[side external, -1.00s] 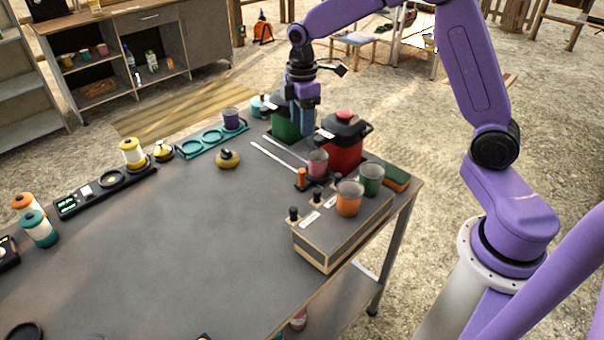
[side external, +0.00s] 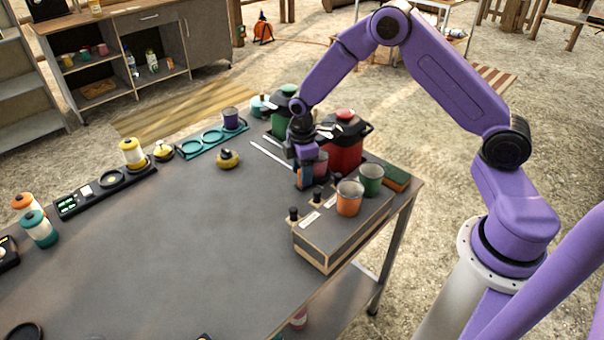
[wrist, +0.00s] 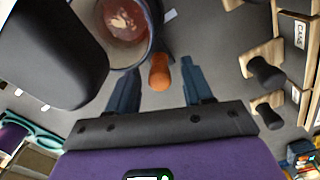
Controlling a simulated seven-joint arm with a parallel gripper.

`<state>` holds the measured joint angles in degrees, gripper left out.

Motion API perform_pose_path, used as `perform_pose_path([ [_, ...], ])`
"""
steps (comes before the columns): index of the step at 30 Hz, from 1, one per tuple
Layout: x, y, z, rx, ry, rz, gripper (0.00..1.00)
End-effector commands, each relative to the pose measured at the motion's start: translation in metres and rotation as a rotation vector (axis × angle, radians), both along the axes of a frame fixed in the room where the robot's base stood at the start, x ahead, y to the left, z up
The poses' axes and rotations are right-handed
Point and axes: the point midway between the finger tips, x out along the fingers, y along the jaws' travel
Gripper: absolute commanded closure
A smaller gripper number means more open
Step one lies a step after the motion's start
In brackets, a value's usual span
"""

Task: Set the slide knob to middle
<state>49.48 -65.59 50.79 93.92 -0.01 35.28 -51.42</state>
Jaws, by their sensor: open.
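The slide knob (wrist: 160,73) is a small orange upright peg. In the wrist view it stands between my two open fingers, with a gap on each side. In the side view my gripper (side external: 304,186) is low over the near end of the pale slide rails (side external: 270,157) and mostly hides the knob. The rails run away toward the back left of the table. My gripper also shows in the wrist view (wrist: 161,68), open and empty, with its fingertips on either side of the knob.
A box with dark pegs (side external: 335,240), bearing orange (side external: 349,200) and green cups, is to the right. Red and green canisters stand behind. The table's middle is clear.

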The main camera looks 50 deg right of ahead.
Motion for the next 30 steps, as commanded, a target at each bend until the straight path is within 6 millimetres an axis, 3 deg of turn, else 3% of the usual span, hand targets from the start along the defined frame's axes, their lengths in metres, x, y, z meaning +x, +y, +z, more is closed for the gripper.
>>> perform_pose_path([
  [4, 0.000, 0.000, -0.010, -0.001, 0.001, 0.000, 0.49],
  [14, 0.000, 0.000, -0.012, 0.000, 0.000, 0.000, 0.49],
  [18, 0.000, 0.000, -0.012, 0.000, 0.000, 0.000, 0.95],
  [19, 0.000, 0.000, -0.012, 0.000, 0.000, 0.000, 1.00],
  [26, 0.004, 0.000, -0.012, -0.001, 0.001, 0.001, 1.00],
  [30, 0.020, 0.001, -0.012, 0.000, -0.001, 0.000, 1.00],
])
